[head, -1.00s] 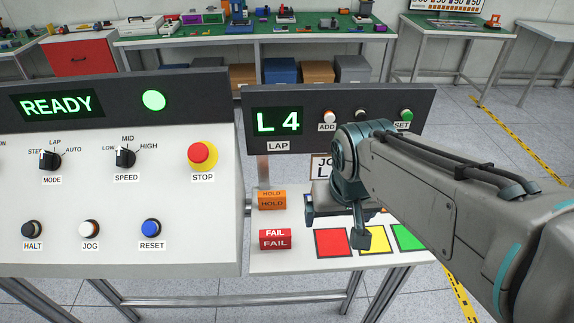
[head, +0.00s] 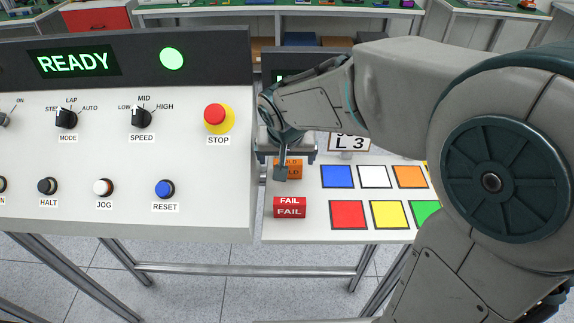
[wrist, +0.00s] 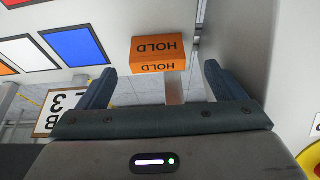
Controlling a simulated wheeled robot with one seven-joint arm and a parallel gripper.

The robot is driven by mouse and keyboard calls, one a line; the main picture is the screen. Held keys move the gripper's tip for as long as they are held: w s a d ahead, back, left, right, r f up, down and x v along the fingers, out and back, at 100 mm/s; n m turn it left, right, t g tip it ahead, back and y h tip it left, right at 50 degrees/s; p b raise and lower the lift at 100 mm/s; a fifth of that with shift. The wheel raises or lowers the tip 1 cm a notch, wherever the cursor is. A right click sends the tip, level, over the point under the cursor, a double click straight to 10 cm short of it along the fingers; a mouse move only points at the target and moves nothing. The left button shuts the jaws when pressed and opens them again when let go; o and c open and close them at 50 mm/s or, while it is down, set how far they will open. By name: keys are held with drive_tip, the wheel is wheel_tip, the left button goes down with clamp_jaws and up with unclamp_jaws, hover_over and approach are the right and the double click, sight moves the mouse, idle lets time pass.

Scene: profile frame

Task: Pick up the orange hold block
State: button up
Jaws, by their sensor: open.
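The orange hold block (head: 294,172) sits on the white side table, at its left end behind the red FAIL block. It is partly hidden by my gripper in the head view. In the wrist view the hold block (wrist: 158,53) lies ahead of the jaws, its HOLD lettering upside down, a little left of the middle of the gap. My gripper (head: 283,172) is above or beside the block in the head view. In the wrist view my gripper (wrist: 167,80) is open, with nothing between its fingers.
The red FAIL block (head: 289,208) stands just in front. Coloured squares, such as a blue one (head: 337,177), lie to the right. The grey console (head: 120,180) rises close on the left, with a red STOP button (head: 215,114). A sign (head: 349,143) stands behind the squares.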

sight(288, 163)
drive_tip(key=shift+w+x, duration=0.2)
drive_tip(key=shift+x, duration=2.55)
drive_tip(key=shift+d+r, duration=0.15)
drive_tip(key=c, duration=1)
